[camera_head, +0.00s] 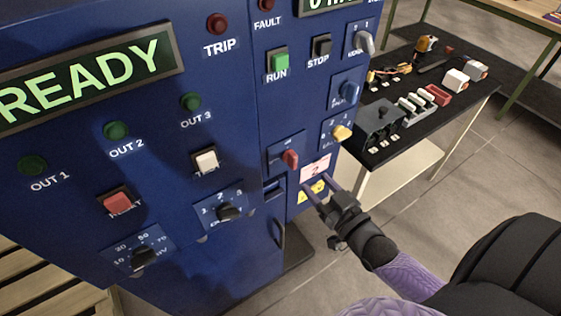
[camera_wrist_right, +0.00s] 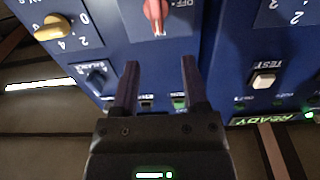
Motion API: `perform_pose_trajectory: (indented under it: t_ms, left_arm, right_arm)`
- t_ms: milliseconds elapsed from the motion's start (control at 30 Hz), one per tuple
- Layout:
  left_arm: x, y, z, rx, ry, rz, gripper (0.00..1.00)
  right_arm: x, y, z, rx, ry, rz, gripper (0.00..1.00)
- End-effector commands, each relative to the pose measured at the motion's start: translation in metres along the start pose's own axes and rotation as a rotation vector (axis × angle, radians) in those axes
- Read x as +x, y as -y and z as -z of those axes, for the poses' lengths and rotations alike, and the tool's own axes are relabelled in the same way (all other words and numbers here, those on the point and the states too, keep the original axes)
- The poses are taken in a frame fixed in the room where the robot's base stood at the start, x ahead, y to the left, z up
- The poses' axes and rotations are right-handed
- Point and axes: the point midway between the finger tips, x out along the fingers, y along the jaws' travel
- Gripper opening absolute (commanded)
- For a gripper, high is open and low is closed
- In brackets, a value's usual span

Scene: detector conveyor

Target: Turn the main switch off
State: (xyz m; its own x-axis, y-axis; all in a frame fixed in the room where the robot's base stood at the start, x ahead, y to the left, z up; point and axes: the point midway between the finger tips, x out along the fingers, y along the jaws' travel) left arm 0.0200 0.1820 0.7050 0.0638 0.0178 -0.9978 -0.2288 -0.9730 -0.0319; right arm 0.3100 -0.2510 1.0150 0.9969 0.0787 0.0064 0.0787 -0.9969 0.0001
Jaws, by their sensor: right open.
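The main switch, a red rotary handle (camera_head: 290,158), sits on its own plate on the blue cabinet's right front panel. In the right wrist view the red handle (camera_wrist_right: 156,12) is at the top edge, partly cut off, beside an "OFF" mark. Its exact setting is hard to tell. My right gripper (camera_head: 317,184) is open and empty, just below and to the right of the handle in the head view. In the wrist view its two fingers (camera_wrist_right: 159,66) are apart, with the handle beyond their tips and not between them. My left gripper is not in view.
A yellow knob (camera_head: 342,132), a blue knob (camera_head: 349,92) and a grey lever (camera_head: 366,43) are above right of the switch. A black selector (camera_head: 228,211) is at lower left. The green display (camera_head: 85,75) reads READY. A black-topped bench (camera_head: 440,125) with parts stands at right.

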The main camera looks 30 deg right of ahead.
Motion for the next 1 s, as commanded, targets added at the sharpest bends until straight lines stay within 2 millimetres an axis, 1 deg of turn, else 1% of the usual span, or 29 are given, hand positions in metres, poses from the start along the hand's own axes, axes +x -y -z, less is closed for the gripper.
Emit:
perform_pose_trajectory:
  t_ms: [100, 200, 300, 467, 733, 767, 800, 967, 1000]
  left_arm:
    - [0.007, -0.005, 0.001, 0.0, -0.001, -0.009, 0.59]
    - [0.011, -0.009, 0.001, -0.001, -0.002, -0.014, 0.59]
    - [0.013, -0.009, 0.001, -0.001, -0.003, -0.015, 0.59]
    - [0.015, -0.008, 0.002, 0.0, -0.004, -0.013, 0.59]
    - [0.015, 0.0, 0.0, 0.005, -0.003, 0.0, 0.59]
    - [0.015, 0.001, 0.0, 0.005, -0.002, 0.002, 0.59]
    - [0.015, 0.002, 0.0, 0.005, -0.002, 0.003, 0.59]
    - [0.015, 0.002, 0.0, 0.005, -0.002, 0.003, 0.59]
    - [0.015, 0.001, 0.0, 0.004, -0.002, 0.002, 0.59]
  right_arm:
    - [0.03, 0.0, -0.002, -0.001, -0.004, 0.0, 0.57]
    - [0.054, 0.0, -0.003, -0.001, 0.0, -0.001, 0.57]
    - [0.071, 0.0, -0.003, 0.0, 0.002, 0.0, 0.57]
    - [0.085, 0.0, -0.003, 0.0, 0.003, 0.0, 0.57]
    - [0.087, 0.0, -0.003, -0.001, 0.006, 0.0, 0.57]
    - [0.087, 0.0, -0.003, -0.001, 0.006, 0.0, 0.55]
    - [0.087, 0.0, -0.003, -0.001, 0.006, 0.0, 0.47]
    - [0.087, 0.0, -0.003, -0.001, 0.006, 0.0, 0.13]
    - [0.087, 0.0, -0.003, -0.001, 0.006, 0.0, 0.04]
